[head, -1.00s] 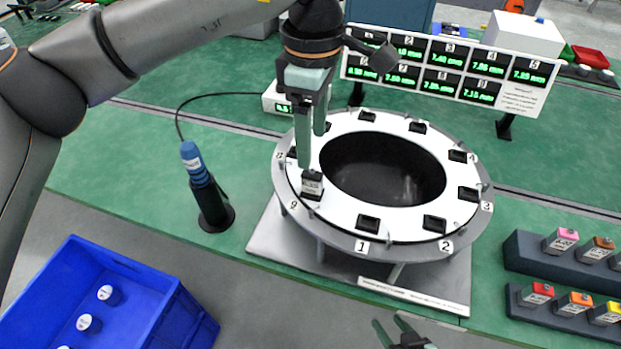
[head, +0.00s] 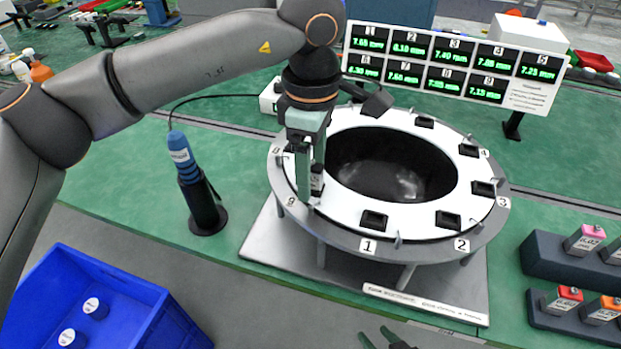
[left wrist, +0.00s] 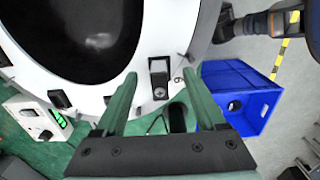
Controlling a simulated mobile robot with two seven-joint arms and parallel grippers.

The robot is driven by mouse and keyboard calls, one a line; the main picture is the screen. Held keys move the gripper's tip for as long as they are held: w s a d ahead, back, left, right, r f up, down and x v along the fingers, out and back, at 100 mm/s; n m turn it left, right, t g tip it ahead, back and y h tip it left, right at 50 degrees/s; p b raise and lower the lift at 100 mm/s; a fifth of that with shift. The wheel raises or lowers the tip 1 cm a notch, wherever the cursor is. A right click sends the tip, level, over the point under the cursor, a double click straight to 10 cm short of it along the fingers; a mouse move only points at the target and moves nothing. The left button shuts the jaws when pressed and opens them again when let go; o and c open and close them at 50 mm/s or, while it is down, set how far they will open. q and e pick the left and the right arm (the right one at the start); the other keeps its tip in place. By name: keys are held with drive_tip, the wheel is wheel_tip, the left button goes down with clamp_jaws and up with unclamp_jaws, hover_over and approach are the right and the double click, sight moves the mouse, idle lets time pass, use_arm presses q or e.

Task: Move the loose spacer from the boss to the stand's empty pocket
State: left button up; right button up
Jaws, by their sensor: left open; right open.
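My left gripper (head: 311,188) is open and points down at the left side of the white ring-shaped stand (head: 372,217), near the number 9. A small dark block with a pale label (head: 317,180) stands there beside the near finger, partly hidden by it. In the left wrist view this block (left wrist: 160,78) shows between the tips of my left gripper (left wrist: 159,84), with gaps at both sides. I cannot tell whether it is the loose spacer, and I cannot identify the boss. Other ring positions hold black square sockets (head: 374,220). My right gripper (head: 378,338) is open at the bottom edge, partly cut off.
A blue crate (head: 150,290) with white-topped cylinders stands lower left. A blue-topped tool stands in a black holder (head: 205,208) left of the ring. Dark racks (head: 545,258) with coloured labelled blocks are at right. A readout board (head: 455,65) stands behind the ring.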

sight(312, 161)
idle(0.3)
idle(0.7)
use_arm(q)
drive_tip(key=c, duration=1.1)
clamp_jaws()
drive_tip(key=shift+r, duration=0.15)
drive_tip(key=shift+r+p, duration=2.15)
drive_tip(key=shift+r, duration=0.75)
